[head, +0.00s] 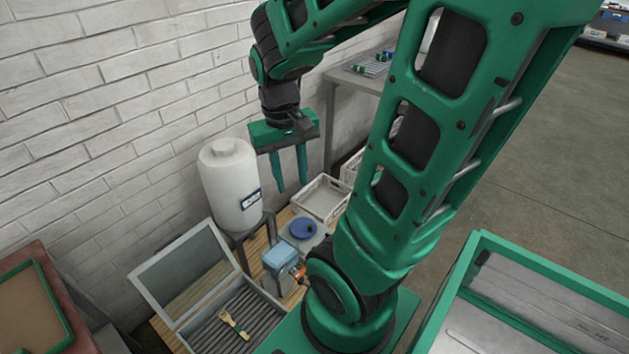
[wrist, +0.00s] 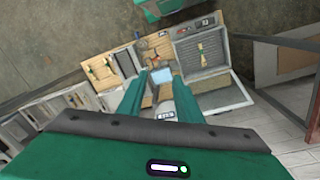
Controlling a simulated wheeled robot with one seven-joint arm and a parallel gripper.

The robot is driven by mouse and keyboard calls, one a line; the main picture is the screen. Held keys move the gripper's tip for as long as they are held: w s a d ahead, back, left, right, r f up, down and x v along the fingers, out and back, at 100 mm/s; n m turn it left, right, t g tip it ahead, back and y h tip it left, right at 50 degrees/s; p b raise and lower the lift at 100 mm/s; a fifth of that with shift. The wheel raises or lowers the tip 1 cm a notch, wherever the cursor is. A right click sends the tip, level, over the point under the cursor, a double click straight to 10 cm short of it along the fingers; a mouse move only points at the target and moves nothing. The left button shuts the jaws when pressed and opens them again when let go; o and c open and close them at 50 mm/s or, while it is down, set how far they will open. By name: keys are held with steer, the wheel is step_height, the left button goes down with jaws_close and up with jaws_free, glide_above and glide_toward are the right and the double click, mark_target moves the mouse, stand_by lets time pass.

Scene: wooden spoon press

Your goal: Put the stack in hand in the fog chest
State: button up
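The chest (head: 262,309) at the lower left of the head view has a dark ribbed floor, and its see-through lid (head: 188,268) stands open. A wooden spoon stack with a green band (head: 236,325) lies on that floor. In the wrist view the chest (wrist: 222,58) is at the upper right, with the stack (wrist: 202,55) inside. My gripper (head: 291,186) is high above and behind the chest, apart from it, pointing down. Its fingers are apart with nothing between them. A small blue box (head: 279,258) adjoins the chest.
A white tank (head: 229,183) on a stand is behind the chest, against the brick wall. A blue-lidded container (head: 303,229) and a pale crate (head: 323,198) stand below my gripper. A grey table (head: 350,80) is farther back. A green-rimmed board (head: 30,310) is at left.

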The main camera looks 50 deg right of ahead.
steer(key=s+r+y, duration=0.1)
steer(key=s+r, duration=0.1)
steer(key=s, duration=0.6)
steer(key=shift+r+m, duration=0.4)
steer(key=shift+w+a, duration=0.1)
steer(key=shift+w+f, duration=0.25)
steer(key=shift+w, duration=0.35)
